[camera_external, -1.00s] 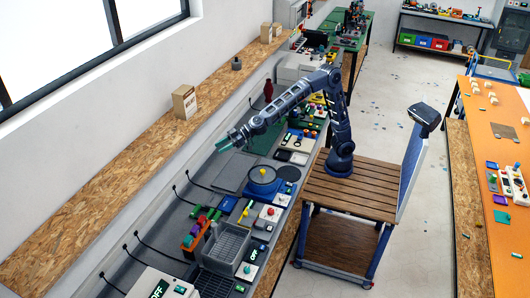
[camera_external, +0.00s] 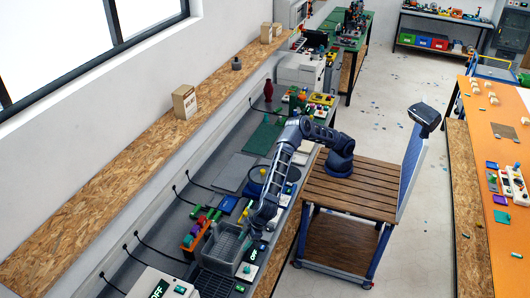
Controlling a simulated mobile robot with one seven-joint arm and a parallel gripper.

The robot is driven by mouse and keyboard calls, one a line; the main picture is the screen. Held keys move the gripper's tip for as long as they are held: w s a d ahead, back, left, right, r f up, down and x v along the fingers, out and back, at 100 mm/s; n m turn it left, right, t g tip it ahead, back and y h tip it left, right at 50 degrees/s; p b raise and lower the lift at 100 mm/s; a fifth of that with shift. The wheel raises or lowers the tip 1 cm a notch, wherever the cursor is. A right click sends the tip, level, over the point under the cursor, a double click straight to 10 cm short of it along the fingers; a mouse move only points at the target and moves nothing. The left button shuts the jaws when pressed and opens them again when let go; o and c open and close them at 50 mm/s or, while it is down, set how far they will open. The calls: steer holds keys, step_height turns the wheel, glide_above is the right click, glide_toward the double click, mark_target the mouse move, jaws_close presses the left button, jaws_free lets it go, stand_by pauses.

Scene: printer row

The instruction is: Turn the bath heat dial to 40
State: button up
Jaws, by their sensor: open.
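I cannot tell which control is the bath heat dial, and no 40 mark is readable. My forearm and gripper hide part of the bench behind them.
Red and green handled parts (camera_external: 194,236) stand left of the basket. A white box (camera_external: 160,284) with an OFF display is at the front. A cardboard box (camera_external: 184,101) sits on the wooden ledge. Flat grey plates (camera_external: 232,171) leave low, clear room farther back.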

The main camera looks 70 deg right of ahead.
steer(key=g+h, duration=0.1)
glide_toward(247, 269)
steer(key=shift+n, duration=0.3)
steer(key=x, duration=0.8)
steer(key=shift+w+f, duration=0.15)
steer(key=shift+f, duration=0.2)
steer(key=c, duration=1)
